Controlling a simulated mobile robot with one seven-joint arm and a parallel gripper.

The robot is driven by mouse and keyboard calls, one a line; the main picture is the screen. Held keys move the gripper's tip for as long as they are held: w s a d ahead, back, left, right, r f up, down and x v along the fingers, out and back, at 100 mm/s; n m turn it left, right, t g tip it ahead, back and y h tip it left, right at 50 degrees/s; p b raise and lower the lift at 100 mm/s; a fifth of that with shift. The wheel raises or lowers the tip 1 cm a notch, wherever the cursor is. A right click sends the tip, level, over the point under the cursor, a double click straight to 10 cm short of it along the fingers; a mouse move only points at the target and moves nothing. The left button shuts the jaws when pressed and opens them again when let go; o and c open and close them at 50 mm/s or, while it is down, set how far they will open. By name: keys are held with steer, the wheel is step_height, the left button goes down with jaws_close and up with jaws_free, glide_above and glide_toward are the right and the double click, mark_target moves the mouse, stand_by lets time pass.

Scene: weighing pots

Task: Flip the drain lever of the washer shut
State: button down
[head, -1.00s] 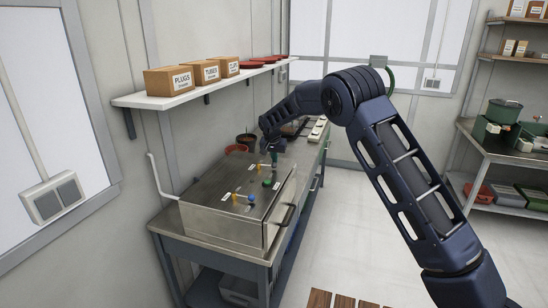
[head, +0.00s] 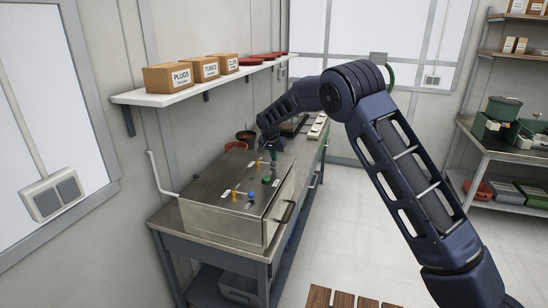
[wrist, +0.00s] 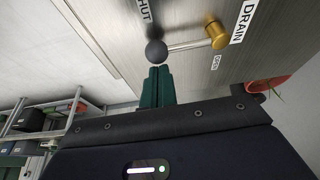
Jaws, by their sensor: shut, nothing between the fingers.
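The washer (head: 220,222) is a steel box on the bench. In the wrist view the drain lever has a brass pivot (wrist: 216,35) beside the word DRAIN and a thin rod ending in a dark ball knob (wrist: 155,52). The rod points left from the pivot. The knob is nearer the SHUT label (wrist: 145,10) than the small OPEN label (wrist: 215,62). My gripper (wrist: 157,75) has its green fingers together, empty, with their tips just at the knob. I cannot tell if they touch it. In the head view my gripper (head: 274,158) is over the washer's far end.
A second lever with a blue knob (head: 250,195) and a green knob (head: 267,181) stand on the washer's top. A wall shelf (head: 195,90) with boxes overhangs the bench.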

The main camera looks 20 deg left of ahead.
steer(key=shift+w+r, duration=0.2)
steer(key=shift+w, duration=0.25)
steer(key=w+r, duration=0.2)
steer(key=shift+w+r, duration=0.2)
steer(key=shift+r, duration=0.15)
steer(key=v, duration=0.9)
steer(key=shift+s+a+f, duration=0.1)
steer(key=shift+f, duration=0.05)
